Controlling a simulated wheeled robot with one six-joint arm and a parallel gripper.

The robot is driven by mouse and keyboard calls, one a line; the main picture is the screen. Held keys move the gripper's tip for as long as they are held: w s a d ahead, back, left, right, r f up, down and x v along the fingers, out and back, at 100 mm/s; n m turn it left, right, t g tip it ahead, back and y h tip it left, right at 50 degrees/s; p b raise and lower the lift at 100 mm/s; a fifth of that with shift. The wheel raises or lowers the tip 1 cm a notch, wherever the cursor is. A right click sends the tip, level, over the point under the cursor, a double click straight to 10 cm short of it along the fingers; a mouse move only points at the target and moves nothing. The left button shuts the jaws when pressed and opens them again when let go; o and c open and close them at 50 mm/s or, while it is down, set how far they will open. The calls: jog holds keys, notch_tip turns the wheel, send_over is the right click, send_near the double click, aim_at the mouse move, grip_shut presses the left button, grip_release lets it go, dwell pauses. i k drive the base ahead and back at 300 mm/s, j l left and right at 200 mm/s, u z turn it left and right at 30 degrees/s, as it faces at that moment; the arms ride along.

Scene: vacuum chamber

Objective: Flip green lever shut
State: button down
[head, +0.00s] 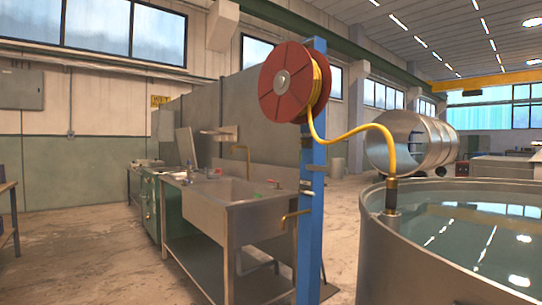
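A small green spot (257,196) shows on the front rim of the metal sink (232,215), left of the blue post. It may be the green lever, but it is too small to tell its shape or whether it stands open or shut. A small red piece (274,182) shows near it at the sink's back edge. A bent brass-coloured pipe (292,215) sticks out left from the blue post. My gripper is not in view.
A blue post (311,180) carries a red hose reel (284,82); its yellow hose (355,136) runs to a round water-filled tank (440,262) at right. A green cabinet (152,205) adjoins the sink. The floor at left (85,245) is clear. A large metal cylinder (412,143) lies behind.

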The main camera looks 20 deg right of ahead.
aim_at(304, 142)
jog(key=i+j, duration=0.2)
jog(key=i, duration=0.35)
jog(key=i+j, duration=0.2)
jog(key=i, duration=0.35)
jog(key=i+j, duration=0.2)
jog(key=i, duration=0.35)
jog(key=i+l, duration=1.25)
jog(key=i+j+u, duration=0.05)
jog(key=i, duration=0.05)
